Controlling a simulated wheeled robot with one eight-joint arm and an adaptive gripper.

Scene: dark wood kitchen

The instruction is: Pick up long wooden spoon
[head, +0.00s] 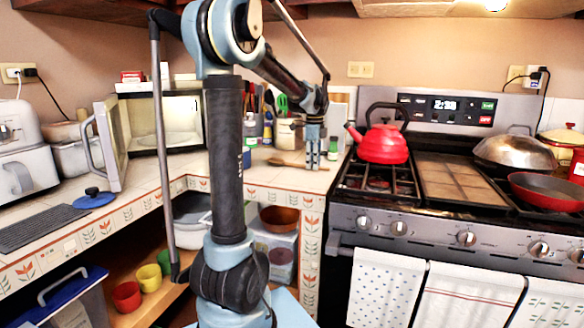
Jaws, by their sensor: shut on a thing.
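The long wooden spoon (284,163) lies across the tiled counter, close to the left side of the stove. My gripper (314,166) points straight down over the spoon and is shut on it. The jaws cover part of the spoon, and its left part shows beside them. The spoon is at or very near the counter surface; I cannot tell whether there is a gap under it.
Bottles and a utensil holder (290,133) stand behind my gripper. A red kettle (382,145) stands on the stove just to the right. An open microwave (160,125) is to the left, with a blue lid (94,200) on the counter.

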